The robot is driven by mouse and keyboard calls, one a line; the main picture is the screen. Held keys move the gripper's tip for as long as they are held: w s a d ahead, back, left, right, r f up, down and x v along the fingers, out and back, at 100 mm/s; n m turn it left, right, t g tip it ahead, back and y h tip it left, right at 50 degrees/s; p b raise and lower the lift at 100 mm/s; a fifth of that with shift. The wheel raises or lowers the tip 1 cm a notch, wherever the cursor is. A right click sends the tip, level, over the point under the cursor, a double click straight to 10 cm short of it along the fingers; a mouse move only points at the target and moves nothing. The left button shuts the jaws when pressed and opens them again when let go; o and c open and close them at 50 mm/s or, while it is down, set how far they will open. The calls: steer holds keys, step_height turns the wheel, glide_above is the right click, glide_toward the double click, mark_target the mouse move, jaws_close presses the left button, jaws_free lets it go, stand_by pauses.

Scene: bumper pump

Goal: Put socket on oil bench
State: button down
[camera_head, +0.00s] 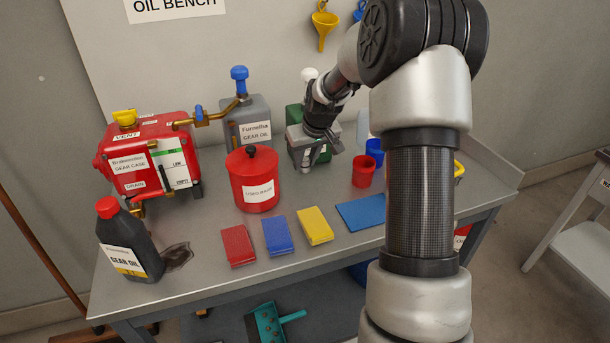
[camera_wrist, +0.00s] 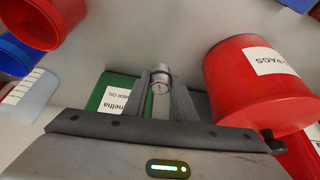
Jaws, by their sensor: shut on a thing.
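A small silver metal socket (camera_wrist: 161,76) is between the two fingers of my gripper (camera_wrist: 161,88) in the wrist view. My gripper is shut on it. In the head view my gripper (camera_head: 306,158) hangs over the rear middle of the oil bench (camera_head: 205,268), in front of a green can (camera_head: 294,117). The socket is too small to make out clearly in the head view. I cannot tell whether it touches the bench top. The "OIL BENCH" sign (camera_head: 175,8) is on the wall panel behind.
A red rag can (camera_head: 255,190) stands left of my gripper, and a red cup (camera_head: 363,172) and blue cup (camera_head: 374,150) stand right. A red gear case (camera_head: 145,165) and black oil bottle (camera_head: 125,240) stand at left. Coloured cloths lie along the front.

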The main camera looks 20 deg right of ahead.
mark_target(305, 172)
steer(key=shift+f+b, duration=0.4)
steer(key=shift+f, duration=1.85)
steer(key=shift+f, duration=0.2)
steer(key=c, duration=1.5)
jaws_free()
steer(key=shift+o, duration=0.2)
steer(key=shift+r, duration=0.3)
steer(key=p+v, duration=0.2)
steer(key=v, duration=0.9)
steer(key=shift+s+r, duration=0.2)
steer(key=shift+r, duration=0.15)
